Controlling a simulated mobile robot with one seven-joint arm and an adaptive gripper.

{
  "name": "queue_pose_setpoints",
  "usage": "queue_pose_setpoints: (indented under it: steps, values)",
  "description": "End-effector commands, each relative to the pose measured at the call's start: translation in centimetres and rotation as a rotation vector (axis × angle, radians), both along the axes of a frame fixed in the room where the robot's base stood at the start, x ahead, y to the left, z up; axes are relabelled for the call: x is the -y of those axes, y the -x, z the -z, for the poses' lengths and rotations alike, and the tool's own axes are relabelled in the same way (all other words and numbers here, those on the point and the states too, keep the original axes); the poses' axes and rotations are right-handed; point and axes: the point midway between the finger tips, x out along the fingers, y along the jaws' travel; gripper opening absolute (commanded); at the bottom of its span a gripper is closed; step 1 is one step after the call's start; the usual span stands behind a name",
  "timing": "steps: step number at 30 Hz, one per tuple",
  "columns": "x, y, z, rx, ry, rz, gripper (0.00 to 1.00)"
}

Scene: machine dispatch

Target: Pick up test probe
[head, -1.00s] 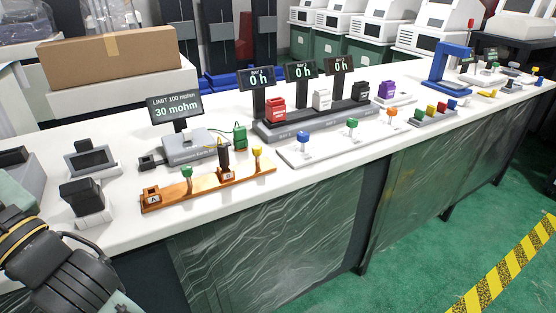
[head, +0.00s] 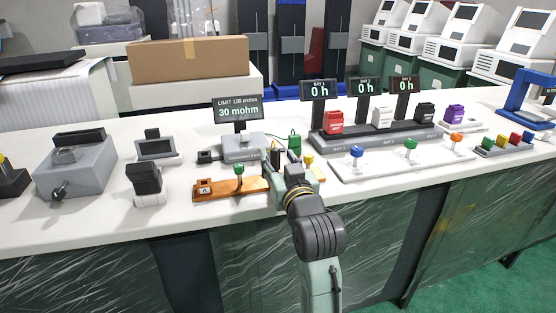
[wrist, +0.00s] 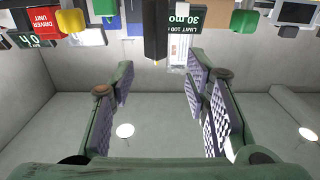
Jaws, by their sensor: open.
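The test probe (head: 277,159) is a dark upright stick at the right part of the orange-brown board (head: 228,189). My gripper (head: 282,164) is at that end of the board and partly hides the probe and board. In the wrist view my gripper (wrist: 161,65) is open, its two padded fingers spread apart. The black probe (wrist: 155,28) appears between the finger lines, toward the top edge, with a small pale tip; I see no finger touching it. How deep it lies between the fingers is unclear.
The bay rack (head: 375,138) and white plate (head: 385,170) lie to the right.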

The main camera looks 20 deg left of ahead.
Motion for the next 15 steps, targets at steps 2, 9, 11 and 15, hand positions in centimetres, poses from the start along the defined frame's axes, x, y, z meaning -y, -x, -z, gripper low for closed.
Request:
queue_pose_setpoints:
  steps: [2, 9, 11, 15]
  values:
    - [-0.3, -0.4, 0.0, -0.002, 0.001, -0.001, 0.43]
    - [-1.8, -3.4, 0.1, 0.0, 0.001, -0.002, 0.43]
    - [-2.2, -4.1, 0.1, 0.0, 0.001, -0.002, 0.43]
    - [-2.7, -4.8, 0.3, 0.0, 0.001, 0.0, 0.43]
